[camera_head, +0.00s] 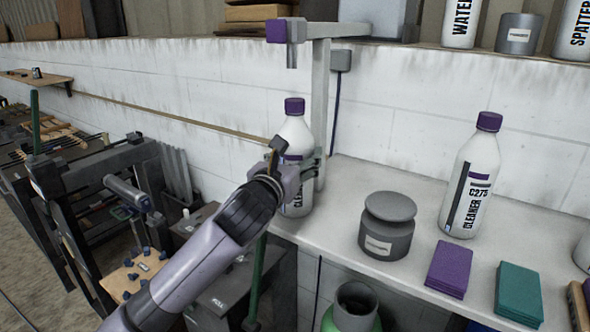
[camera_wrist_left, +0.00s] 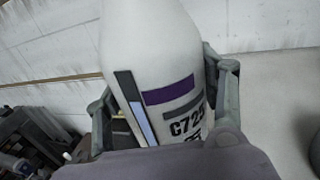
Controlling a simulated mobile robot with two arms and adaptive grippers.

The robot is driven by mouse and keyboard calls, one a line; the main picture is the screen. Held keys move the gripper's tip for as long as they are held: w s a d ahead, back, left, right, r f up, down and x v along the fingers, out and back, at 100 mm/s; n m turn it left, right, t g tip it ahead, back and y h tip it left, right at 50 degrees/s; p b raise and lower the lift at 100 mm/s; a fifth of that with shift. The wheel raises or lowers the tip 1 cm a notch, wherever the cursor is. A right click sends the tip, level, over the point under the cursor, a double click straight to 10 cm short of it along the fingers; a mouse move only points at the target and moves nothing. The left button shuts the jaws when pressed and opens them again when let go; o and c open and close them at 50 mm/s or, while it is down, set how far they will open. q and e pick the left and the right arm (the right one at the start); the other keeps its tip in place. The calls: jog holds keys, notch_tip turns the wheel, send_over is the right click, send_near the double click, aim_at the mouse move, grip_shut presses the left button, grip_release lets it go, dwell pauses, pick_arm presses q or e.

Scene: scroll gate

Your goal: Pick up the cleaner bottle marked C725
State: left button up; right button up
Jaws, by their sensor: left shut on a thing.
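The cleaner bottle marked C725 (camera_head: 296,134) is white with a purple cap and stands upright at the left end of the white counter. My left gripper (camera_head: 294,180) is around its body and shut on it, hiding much of its label in the head view. In the left wrist view, the bottle (camera_wrist_left: 150,50) fills the middle between the two fingers of the left gripper (camera_wrist_left: 165,110), and its label reads C725. In the head view I cannot tell whether its base touches the counter. My right gripper is not in view.
A similar white bottle marked C275 (camera_head: 470,180) stands farther right on the counter (camera_head: 375,180). Between them is a grey lidded jar (camera_head: 387,228). Purple (camera_head: 449,268) and teal (camera_head: 518,293) pads lie in front. A grey post (camera_head: 321,100) with a purple-ended arm rises close behind the held bottle.

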pick_arm(q)
jog(key=shift+r, duration=0.15)
jog(key=c, duration=0.5)
jog(key=shift+o, duration=0.2)
jog(key=shift+r, duration=0.1)
